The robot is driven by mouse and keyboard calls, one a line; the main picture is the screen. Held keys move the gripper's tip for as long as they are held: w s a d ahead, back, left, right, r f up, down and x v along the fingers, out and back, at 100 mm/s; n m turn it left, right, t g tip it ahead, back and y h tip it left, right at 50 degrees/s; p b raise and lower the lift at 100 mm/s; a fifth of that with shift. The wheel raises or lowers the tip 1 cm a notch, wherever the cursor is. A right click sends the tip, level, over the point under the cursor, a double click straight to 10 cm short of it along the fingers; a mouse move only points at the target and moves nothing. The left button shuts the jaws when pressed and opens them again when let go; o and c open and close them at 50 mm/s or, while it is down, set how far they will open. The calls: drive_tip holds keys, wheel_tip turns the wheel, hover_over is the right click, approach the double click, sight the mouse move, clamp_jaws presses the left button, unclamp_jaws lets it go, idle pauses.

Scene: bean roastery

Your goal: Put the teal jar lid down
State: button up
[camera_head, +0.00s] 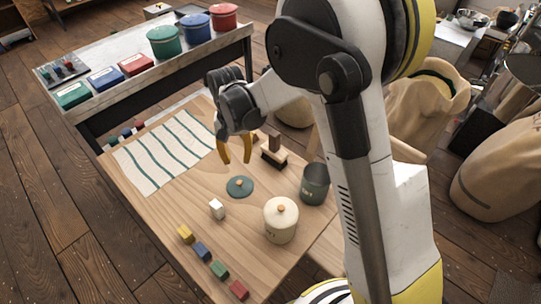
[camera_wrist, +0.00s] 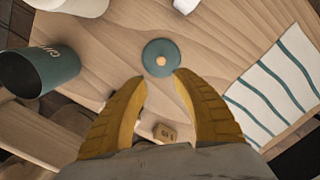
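The teal jar lid (camera_head: 239,190), a flat round disc with a small wooden knob, lies on the wooden table (camera_head: 180,205). It also shows in the wrist view (camera_wrist: 150,50), just beyond the fingertips. My gripper (camera_head: 236,161) is above the table, behind the lid in the head view, with its yellow fingers pointing down. The fingers (camera_wrist: 161,78) are spread apart with nothing between their tips, so it is open and clear of the lid. The open teal jar (camera_head: 315,187) stands to the right of the lid; it is at the left in the wrist view (camera_wrist: 50,68).
A cream lidded jar (camera_head: 281,228) and a wooden brush (camera_head: 273,158) stand near the lid. A white cube (camera_head: 217,209), several coloured blocks (camera_head: 202,251) and a striped cloth (camera_head: 160,155) lie on the table. A side bench (camera_head: 125,88) behind holds coloured canisters and boxes.

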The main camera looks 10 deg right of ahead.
drive_tip(key=s+d+r+t, duration=0.25)
drive_tip(key=d+r, duration=0.25)
drive_tip(key=r, duration=0.4)
drive_tip(key=s+d+r+n+t, duration=0.1)
drive_tip(key=s+d+r, duration=0.3)
drive_tip(key=s, duration=0.4)
drive_tip(key=s+d+r+n+t, duration=0.1)
drive_tip(key=s+d+r+t, duration=0.3)
drive_tip(key=s, duration=0.4)
drive_tip(key=shift+d+r, duration=0.5)
drive_tip(key=shift+d, duration=0.7)
drive_tip(key=shift+t, duration=0.25)
